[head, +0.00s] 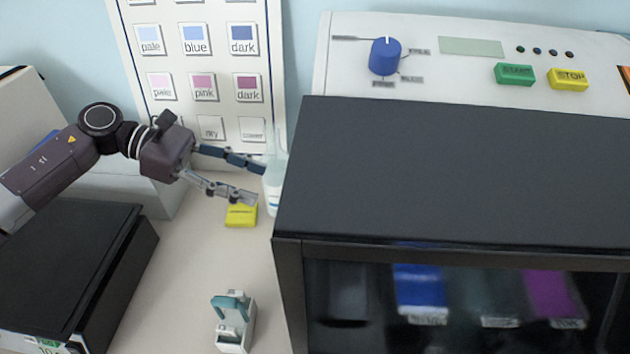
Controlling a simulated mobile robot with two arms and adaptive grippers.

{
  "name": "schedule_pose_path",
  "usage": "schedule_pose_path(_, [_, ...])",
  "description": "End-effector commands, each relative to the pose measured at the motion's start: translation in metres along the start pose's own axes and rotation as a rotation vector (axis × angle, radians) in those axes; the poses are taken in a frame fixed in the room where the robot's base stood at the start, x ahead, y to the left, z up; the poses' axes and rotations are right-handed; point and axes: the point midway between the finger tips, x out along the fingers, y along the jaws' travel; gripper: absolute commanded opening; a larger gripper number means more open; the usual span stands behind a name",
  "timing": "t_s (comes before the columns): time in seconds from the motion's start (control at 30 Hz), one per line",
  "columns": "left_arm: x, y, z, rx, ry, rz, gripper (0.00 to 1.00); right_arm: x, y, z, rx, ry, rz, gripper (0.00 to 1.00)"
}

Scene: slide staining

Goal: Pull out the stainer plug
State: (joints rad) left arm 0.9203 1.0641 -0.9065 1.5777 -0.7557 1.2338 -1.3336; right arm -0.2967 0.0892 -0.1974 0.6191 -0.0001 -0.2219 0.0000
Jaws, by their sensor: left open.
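The stainer (455,165) is the large white machine with a black lid on the right. My left gripper (258,184) is open beside the stainer's left side, pointing right. Its fingertips are close to a pale squeeze bottle (273,185) that is partly hidden by the stainer; I cannot tell if they touch it. A small yellow block or label (241,216) lies on the table just below the lower finger. I cannot make out a plug or cord for certain. My right gripper is not in view.
A chart board (204,60) with colour swatches stands behind my left arm. A dark-topped box (70,265) is at the lower left. A white and teal holder (234,320) stands at the front. The table between them is clear. Blue and magenta baths show in the stainer's front window.

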Motion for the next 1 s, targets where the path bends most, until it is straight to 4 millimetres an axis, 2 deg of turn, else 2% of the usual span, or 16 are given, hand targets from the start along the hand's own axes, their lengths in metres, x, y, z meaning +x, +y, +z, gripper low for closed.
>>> schedule_pose_path(0.2, [0.0, 0.0, 0.0, 0.0, 0.0, 0.0, 0.46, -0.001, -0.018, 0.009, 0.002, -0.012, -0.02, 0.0])
schedule_pose_path(0.43, [0.008, 0.0, 0.002, -0.001, -0.002, -0.002, 0.46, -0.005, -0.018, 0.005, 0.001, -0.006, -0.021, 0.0])
schedule_pose_path(0.77, [0.053, -0.001, 0.004, -0.001, -0.003, -0.002, 0.46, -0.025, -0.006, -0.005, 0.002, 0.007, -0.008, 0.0])
schedule_pose_path(0.8, [0.061, -0.001, -0.003, 0.0, -0.003, -0.002, 0.46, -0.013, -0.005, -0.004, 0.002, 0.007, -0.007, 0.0])
schedule_pose_path(1.0, [0.082, 0.0, -0.002, 0.0, -0.002, -0.001, 0.46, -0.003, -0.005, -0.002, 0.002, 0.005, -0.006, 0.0])
